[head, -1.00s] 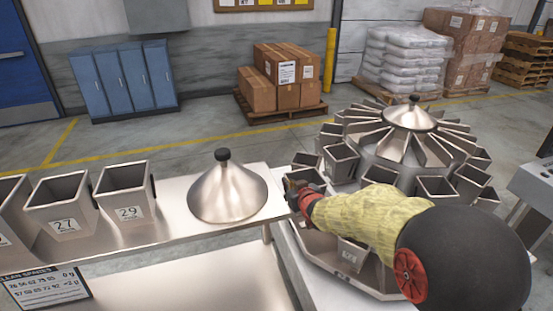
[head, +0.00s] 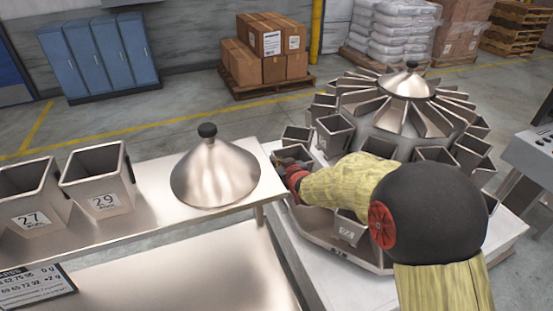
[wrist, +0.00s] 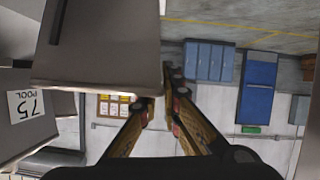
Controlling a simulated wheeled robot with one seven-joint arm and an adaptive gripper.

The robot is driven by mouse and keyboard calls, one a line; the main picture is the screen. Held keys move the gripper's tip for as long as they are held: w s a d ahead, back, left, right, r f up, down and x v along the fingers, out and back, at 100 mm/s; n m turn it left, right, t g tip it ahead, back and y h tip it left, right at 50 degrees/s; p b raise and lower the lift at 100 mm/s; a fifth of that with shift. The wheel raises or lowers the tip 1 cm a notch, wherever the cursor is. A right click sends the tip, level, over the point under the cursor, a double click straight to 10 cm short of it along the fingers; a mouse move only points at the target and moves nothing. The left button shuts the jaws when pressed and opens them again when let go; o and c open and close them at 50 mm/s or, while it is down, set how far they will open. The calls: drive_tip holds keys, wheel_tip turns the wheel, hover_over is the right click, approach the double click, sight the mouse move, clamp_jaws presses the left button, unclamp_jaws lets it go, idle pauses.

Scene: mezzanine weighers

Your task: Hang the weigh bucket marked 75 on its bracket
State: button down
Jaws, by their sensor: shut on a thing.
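My gripper (head: 284,164) is at the near left side of the round weigher (head: 400,140), just past the right end of the steel shelf. In the wrist view its fingers (wrist: 172,88) are shut at the edge of a large grey steel bucket (wrist: 100,48), which fills the upper left. No number shows on this bucket. In the head view my gripper and arm mostly hide what is held. A label reading 75 POOL (wrist: 32,106), upside down in the wrist view, is on a steel face at the left, close beside the held bucket. I cannot tell whether they touch.
Buckets marked 27 (head: 32,195) and 29 (head: 103,188) and a steel cone (head: 214,172) stand on the shelf (head: 160,228). Other buckets (head: 335,135) ring the weigher closely. A spares display (head: 35,286) is at lower left. A console (head: 525,155) stands at right.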

drive_tip(key=shift+w+f+b, duration=0.1)
drive_tip(key=shift+f+b, duration=0.3)
drive_tip(key=shift+f, duration=0.45)
drive_tip(key=f, duration=0.1)
drive_tip(key=f+b, duration=0.1)
drive_tip(key=f, duration=0.1)
drive_tip(key=shift+d+f+b, duration=0.25)
drive_tip(key=shift+b, duration=0.15)
drive_tip(key=d+p, duration=0.1)
drive_tip(key=w+d, duration=0.1)
drive_tip(key=d+p, duration=0.1)
drive_tip(key=shift+w+d+r+p, duration=0.15)
drive_tip(key=shift+w+r+p, duration=0.1)
drive_tip(key=shift+r+p, duration=0.1)
drive_tip(key=shift+w+d+f, duration=0.2)
drive_tip(key=shift+d+f, duration=0.3)
drive_tip(key=shift+f+b, duration=0.85)
drive_tip(key=shift+f, duration=0.05)
drive_tip(key=shift+f+b, duration=0.35)
drive_tip(key=shift+f, duration=0.1)
drive_tip(key=c, duration=2)
unclamp_jaws()
drive_tip(key=shift+c, duration=0.2)
drive_tip(key=shift+o, duration=0.6)
